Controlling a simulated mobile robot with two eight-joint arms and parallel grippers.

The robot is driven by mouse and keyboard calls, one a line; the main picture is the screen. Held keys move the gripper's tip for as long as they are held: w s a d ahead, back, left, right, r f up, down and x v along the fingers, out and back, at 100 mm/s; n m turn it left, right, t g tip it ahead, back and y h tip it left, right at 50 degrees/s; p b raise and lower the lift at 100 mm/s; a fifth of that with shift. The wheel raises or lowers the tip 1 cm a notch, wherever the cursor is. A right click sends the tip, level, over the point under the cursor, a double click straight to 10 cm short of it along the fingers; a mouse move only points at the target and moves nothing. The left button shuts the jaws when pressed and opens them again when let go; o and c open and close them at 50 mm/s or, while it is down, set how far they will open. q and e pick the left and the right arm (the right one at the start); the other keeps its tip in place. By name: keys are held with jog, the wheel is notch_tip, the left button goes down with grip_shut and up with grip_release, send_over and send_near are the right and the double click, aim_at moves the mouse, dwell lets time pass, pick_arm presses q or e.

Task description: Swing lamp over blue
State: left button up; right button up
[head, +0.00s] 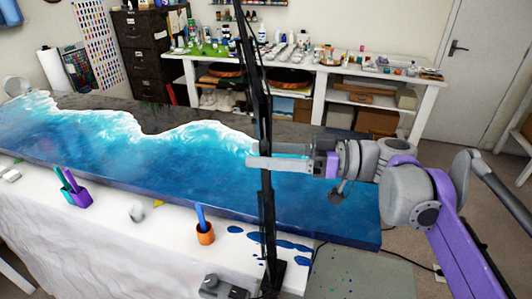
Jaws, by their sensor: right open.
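The lamp shows as a black post (267,215) with thin black arms running up out of the top of the picture; its head is not in view. Its foot stands on the white-covered front strip of the table. My right gripper (252,156) reaches in from the right at mid-height of the post. Its jaws are open, and the near finger crosses in front of the post. The far finger seems to pass behind it; I cannot tell whether either touches. The blue resin (190,165) covers a long slab with white foam lines along a dark stone-like part (150,117). My left gripper is not in view.
On the white cover (120,235) stand a purple cup (79,198), an orange cup (205,235) and a small grey device (222,287). Blue spills lie near the post. A white workbench (425,92) with bottles and a dark drawer cabinet (140,50) stand behind.

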grip_shut()
dwell(1.4)
